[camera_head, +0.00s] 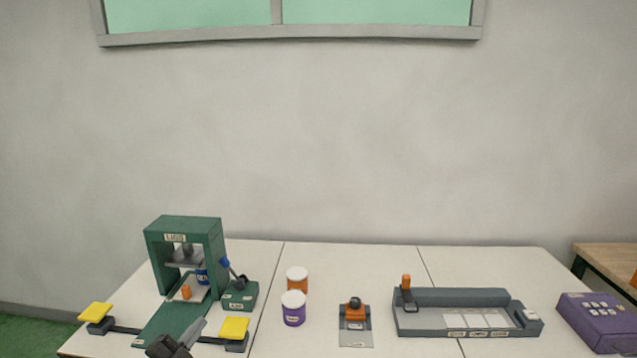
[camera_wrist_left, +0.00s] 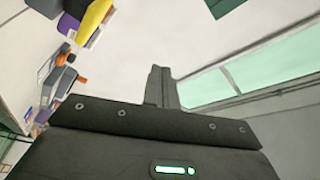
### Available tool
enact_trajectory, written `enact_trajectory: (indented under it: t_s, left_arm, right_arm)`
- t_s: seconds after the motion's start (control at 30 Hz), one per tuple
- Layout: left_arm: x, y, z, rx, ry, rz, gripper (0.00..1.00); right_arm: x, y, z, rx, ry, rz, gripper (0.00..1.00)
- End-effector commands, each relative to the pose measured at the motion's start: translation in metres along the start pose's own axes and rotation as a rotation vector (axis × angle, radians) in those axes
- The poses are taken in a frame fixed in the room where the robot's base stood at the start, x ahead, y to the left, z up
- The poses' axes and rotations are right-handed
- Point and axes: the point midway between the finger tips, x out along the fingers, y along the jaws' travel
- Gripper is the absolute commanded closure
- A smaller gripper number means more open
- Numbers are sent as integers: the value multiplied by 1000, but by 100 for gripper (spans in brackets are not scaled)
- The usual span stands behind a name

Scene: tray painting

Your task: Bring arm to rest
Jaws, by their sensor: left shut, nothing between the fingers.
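My left gripper (camera_head: 190,334) is at the bottom edge of the head view, in front of the green press and above the near side of the table. It is shut and holds nothing. In the left wrist view its closed fingers (camera_wrist_left: 162,88) point up toward the wall and window. The rest of the left arm is mostly outside the head view. My right gripper is not in view.
A green press (camera_head: 211,240) stands at the left of the white table, with yellow pads (camera_head: 234,328) in front. Orange (camera_head: 297,283) and purple jars (camera_head: 293,314), an orange-handled tool (camera_head: 356,314), a grey tray (camera_head: 450,297) and a purple box (camera_head: 598,320) stand to the right.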

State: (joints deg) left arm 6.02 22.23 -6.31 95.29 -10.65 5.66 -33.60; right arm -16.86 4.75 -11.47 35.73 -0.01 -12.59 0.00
Motion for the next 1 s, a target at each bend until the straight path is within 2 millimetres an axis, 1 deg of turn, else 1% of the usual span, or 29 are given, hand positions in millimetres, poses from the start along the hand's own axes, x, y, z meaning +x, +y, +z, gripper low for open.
enact_trajectory:
  t_s: [0.03, 0.2, 0.37, 0.47, 0.57, 0.67, 0.7, 0.77, 0.8, 0.87, 0.9, 1.0]
  left_arm:
    - [-5, 7, -1, -18, -20, 15, 100]
    - [-22, 23, 3, -77, -107, 60, 100]
    - [-42, 46, 2, -156, -209, 121, 100]
    - [-60, 65, 0, -222, -296, 168, 100]
    - [-85, 85, -4, -301, -402, 223, 100]
    - [-118, 107, -10, -397, -536, 283, 100]
    - [-134, 116, -14, -441, -599, 309, 100]
    - [-161, 128, -21, -507, -698, 348, 100]
    - [-179, 135, -26, -550, -764, 371, 100]
    - [-203, 143, -33, -606, -853, 400, 100]
    - [-218, 147, -38, -639, -907, 417, 100]
    - [-253, 155, -51, -709, -1030, 454, 100]
  right_arm:
    - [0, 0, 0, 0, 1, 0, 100]
    - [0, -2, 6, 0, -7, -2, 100]
    - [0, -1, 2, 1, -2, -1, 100]
    - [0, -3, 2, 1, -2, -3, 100]
    - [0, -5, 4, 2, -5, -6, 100]
    - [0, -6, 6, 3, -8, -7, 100]
    - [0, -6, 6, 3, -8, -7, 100]
    - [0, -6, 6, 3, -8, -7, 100]
    - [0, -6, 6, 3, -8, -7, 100]
    - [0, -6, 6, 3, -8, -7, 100]
    - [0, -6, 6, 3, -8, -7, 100]
    - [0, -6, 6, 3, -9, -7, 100]
